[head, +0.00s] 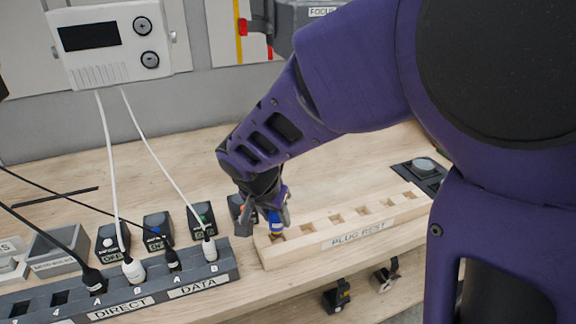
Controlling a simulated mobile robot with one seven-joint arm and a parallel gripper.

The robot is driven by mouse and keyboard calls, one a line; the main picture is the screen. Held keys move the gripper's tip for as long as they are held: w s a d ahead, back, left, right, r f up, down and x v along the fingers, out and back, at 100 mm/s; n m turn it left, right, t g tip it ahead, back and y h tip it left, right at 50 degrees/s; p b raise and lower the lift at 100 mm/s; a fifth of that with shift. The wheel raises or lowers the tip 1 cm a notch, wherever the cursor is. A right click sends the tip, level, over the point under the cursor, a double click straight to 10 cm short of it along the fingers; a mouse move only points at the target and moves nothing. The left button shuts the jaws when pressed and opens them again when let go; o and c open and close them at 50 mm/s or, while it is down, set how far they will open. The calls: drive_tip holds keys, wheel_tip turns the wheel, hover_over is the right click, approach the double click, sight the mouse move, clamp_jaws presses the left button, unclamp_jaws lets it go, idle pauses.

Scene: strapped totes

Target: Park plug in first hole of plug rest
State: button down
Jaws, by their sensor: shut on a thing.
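The plug rest (358,239) is a pale wooden block with a row of square holes and a label on its front, right of centre on the bench. My gripper (266,221) is at its left end, fingers pointing down, shut on a blue plug (276,223). The plug is at the leftmost hole. Its lower end is small and partly hidden, so I cannot tell whether it is in the hole or just above it. The other holes in the rest look empty.
A dark socket strip (211,283) labelled DIRECT and DATA lies front left, holding several black and white plugs with cables. Small switch boxes (157,229) stand behind it. A white controller (118,42) hangs on the wall. A dark panel (427,178) lies beyond the rest's right end.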

drive_tip(key=shift+f+b, duration=1.45)
drive_tip(key=shift+b, duration=0.15)
drive_tip(key=shift+c, duration=1.9)
unclamp_jaws()
